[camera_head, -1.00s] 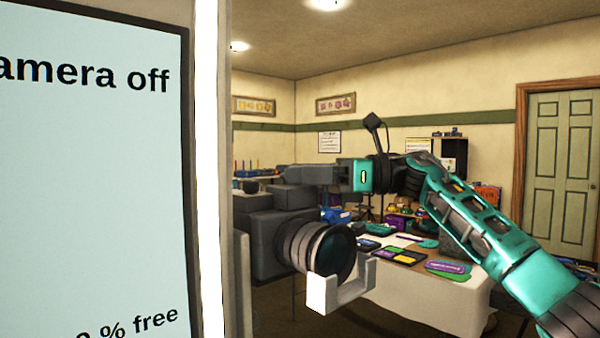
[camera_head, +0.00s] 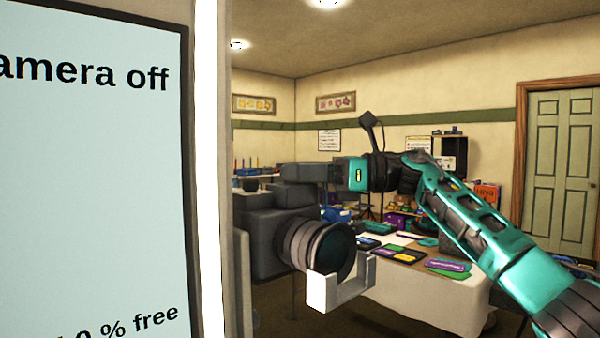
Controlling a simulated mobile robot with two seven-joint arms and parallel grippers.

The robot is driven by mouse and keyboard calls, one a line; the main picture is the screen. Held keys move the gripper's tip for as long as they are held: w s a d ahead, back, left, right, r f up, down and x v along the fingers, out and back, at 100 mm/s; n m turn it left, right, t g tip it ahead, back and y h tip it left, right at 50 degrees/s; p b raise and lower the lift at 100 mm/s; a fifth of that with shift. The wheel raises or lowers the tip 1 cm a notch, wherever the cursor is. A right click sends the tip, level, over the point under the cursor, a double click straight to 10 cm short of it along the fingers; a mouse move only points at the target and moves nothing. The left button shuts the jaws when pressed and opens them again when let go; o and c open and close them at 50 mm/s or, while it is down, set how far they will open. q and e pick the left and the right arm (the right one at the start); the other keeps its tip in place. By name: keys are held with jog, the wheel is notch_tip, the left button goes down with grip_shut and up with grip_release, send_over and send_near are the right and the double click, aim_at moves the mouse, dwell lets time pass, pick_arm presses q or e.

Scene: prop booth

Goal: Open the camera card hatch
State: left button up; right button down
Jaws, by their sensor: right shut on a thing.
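The dark grey camera (camera_head: 262,232) stands in the middle of the view, just right of the white post, with its round lens (camera_head: 318,246) toward the lower right. My right gripper (camera_head: 295,173) reaches in from the right, level, at the top of the camera. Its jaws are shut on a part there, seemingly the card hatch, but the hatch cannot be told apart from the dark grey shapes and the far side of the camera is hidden. My left gripper is not in view.
A big screen (camera_head: 95,190) with a white post (camera_head: 207,170) fills the left side, close to the camera. A pale U-shaped bracket (camera_head: 322,292) sits below the lens. Behind is a white-covered table (camera_head: 430,300) with colourful items. A green door (camera_head: 562,170) is at the far right.

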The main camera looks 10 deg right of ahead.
dwell(0.4)
jog(key=shift+w+d+r+m+t+y, duration=0.1)
jog(key=shift+w+d+m+t+y, duration=0.3)
jog(key=shift+m+y, duration=0.65)
jog(key=shift+w+d+m+t+y, duration=0.3)
jog(key=shift+d+m+t+y, duration=0.25)
jog(key=shift+m, duration=0.55)
jog(key=shift+w+d+m+t+y, duration=0.35)
jog(key=shift+m+t+y, duration=0.25)
jog(key=shift+m, duration=0.45)
jog(key=c, duration=1.1)
grip_release()
jog(key=shift+o, duration=0.2)
jog(key=shift+d, duration=0.15)
jog(key=b+v, duration=0.2)
jog(key=v, duration=1)
jog(key=shift+s+d, duration=0.15)
jog(key=shift+d, duration=0.2)
